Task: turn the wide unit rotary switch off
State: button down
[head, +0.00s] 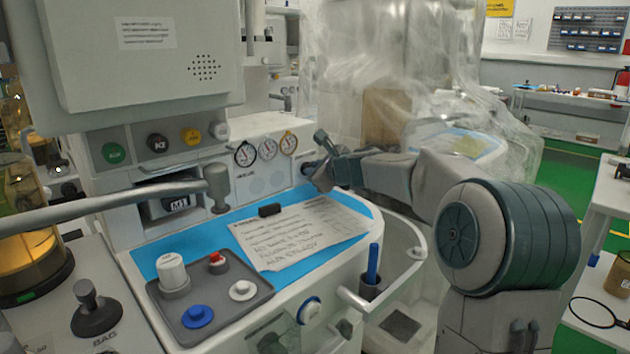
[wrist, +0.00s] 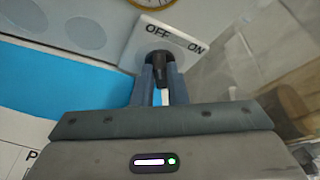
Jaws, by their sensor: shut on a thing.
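The wide unit's rotary switch (wrist: 160,64) shows in the wrist view as a black knob on a white plate marked OFF on the left and ON on the right. My gripper (wrist: 161,88) is shut on the knob, with a blue-grey finger on each side. The fingers hide part of the knob, and I cannot tell for certain which mark it points to. In the head view my gripper (head: 314,169) is at the right end of the unit's front panel, right of the gauges' lower edge, and largely hides the switch.
Several round gauges (head: 267,149) sit left of my gripper. Below is a blue work surface (head: 228,222) with a paper sheet (head: 300,232) and a grey tray (head: 250,302) of knobs. Clear plastic sheeting (head: 340,60) hangs behind my arm. A blue pen (head: 373,264) stands in a holder nearby.

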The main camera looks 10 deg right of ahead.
jog(key=shift+a, duration=0.1)
dwell(0.3)
jog(key=c, duration=1.4)
grip_release()
jog(key=shift+c, duration=0.2)
jog(key=shift+s+d+r+b, duration=0.1)
jog(key=shift+s+d+b, duration=0.2)
jog(key=shift+s, duration=0.15)
jog(key=v, duration=1.3)
jog(key=shift+a+p, duration=0.15)
jog(key=shift+p, duration=0.15)
